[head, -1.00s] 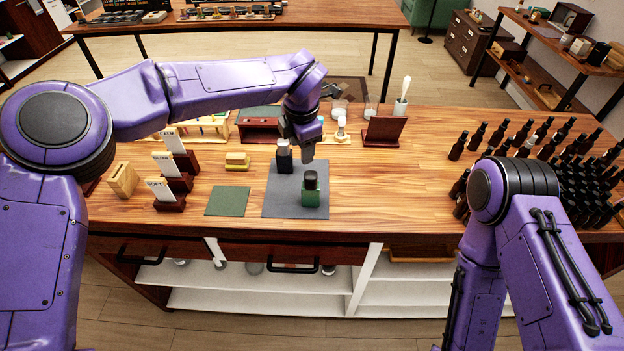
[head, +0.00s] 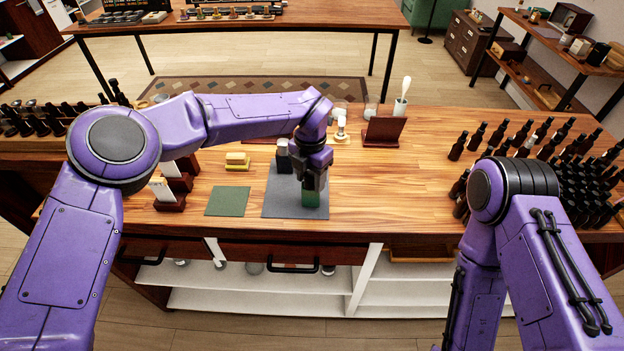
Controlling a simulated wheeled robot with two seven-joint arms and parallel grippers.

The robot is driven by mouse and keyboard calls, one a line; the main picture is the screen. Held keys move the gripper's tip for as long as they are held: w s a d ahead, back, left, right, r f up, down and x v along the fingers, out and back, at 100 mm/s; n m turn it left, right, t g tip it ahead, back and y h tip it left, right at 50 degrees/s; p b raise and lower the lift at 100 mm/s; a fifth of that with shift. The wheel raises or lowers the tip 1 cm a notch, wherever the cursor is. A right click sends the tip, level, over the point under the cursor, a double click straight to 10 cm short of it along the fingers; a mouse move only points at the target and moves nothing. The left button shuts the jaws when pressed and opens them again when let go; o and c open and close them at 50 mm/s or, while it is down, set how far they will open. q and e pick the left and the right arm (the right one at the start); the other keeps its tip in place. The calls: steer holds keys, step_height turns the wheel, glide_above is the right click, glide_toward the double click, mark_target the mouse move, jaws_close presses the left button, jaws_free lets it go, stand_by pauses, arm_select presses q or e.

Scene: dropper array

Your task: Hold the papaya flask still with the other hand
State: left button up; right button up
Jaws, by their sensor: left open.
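A green block-like flask or holder (head: 312,199) stands on the dark grey mat (head: 285,203). Its dark top is hidden behind my left gripper (head: 314,183). The left gripper points down over it, with its fingers at the top of the green body. The jaws are open, and I cannot tell whether they touch it. A second small bottle (head: 283,158), dark on top, stands at the back of the mat, just left of the gripper. I cannot read any label, so I cannot tell which is the papaya flask. My right gripper is out of view.
A green mat (head: 228,201) lies left of the grey mat, with a yellow block (head: 237,161) behind it. A brown stand (head: 382,132) is at the back. Many dark bottles (head: 590,185) crowd the right; the table's middle right is clear.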

mark_target(311, 174)
arm_select(q)
steer(key=shift+c, duration=0.3)
steer(key=c, duration=0.5)
steer(key=o, duration=0.9)
steer(key=shift+c, duration=0.2)
steer(key=shift+r+b, duration=0.35)
steer(key=shift+r, duration=0.05)
step_height(311, 174, up, 9)
steer(key=b, duration=0.2)
steer(key=shift+f+b, duration=0.1)
steer(key=shift+b, duration=0.3)
steer(key=shift+r, duration=0.5)
